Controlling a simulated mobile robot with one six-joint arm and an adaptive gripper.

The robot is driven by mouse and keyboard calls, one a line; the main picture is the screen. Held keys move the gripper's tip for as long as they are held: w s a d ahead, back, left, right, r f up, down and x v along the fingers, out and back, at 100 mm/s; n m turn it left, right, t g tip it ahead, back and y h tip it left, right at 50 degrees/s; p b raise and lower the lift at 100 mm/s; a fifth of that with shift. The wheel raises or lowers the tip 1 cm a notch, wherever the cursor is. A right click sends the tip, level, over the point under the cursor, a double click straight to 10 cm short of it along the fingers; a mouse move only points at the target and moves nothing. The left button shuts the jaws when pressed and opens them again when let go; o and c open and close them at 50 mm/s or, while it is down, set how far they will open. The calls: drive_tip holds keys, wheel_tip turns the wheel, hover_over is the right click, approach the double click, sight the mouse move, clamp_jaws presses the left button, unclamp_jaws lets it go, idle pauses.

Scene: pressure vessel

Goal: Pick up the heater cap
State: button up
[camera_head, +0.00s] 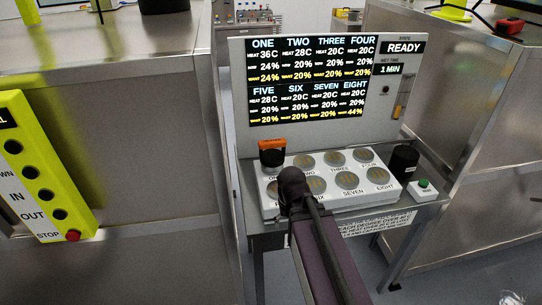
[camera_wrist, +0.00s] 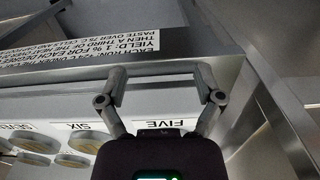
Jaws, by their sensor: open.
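A dark cylinder with an orange top (camera_head: 272,152) stands at position ONE, at the back left of the white block; it looks like the heater cap, though no label on it can be read. A plain black cylinder (camera_head: 404,160) stands at the block's right end. My gripper (camera_wrist: 161,82) is open and empty in the wrist view, its fingers apart above the bench edge near the FIVE label. In the head view my arm reaches over the front left of the block and hides the cup FIVE area; the fingers cannot be made out there.
The white block (camera_head: 381,201) holds several round cups in two rows. Behind it rises a display panel (camera_head: 240,90) reading READY. Metal cabinets (camera_head: 130,130) flank the bench, and a yellow control pendant (camera_head: 35,165) hangs at left.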

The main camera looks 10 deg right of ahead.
drive_tip(key=w+r+m+p, duration=0.8)
drive_tip(key=w+r+p, duration=0.4)
drive_tip(key=w, duration=0.2)
wheel_tip(320, 180, up, 12)
drive_tip(key=m+p, duration=0.9)
drive_tip(key=p, duration=0.2)
hover_over(272, 141)
drive_tip(key=shift+w+f, duration=0.1)
drive_tip(key=shift+f, duration=0.05)
drive_tip(key=shift+f, duration=0.1)
wheel_tip(272, 141, down, 8)
drive_tip(key=b, duration=0.8)
drive_tip(key=shift+f, duration=0.25)
drive_tip(key=shift+b, duration=0.35)
drive_tip(key=shift+f+b, duration=2.5)
drive_tip(key=shift+f, duration=0.1)
drive_tip(key=shift+c, duration=0.2)
drive_tip(key=shift+d+r, duration=0.1)
clamp_jaws()
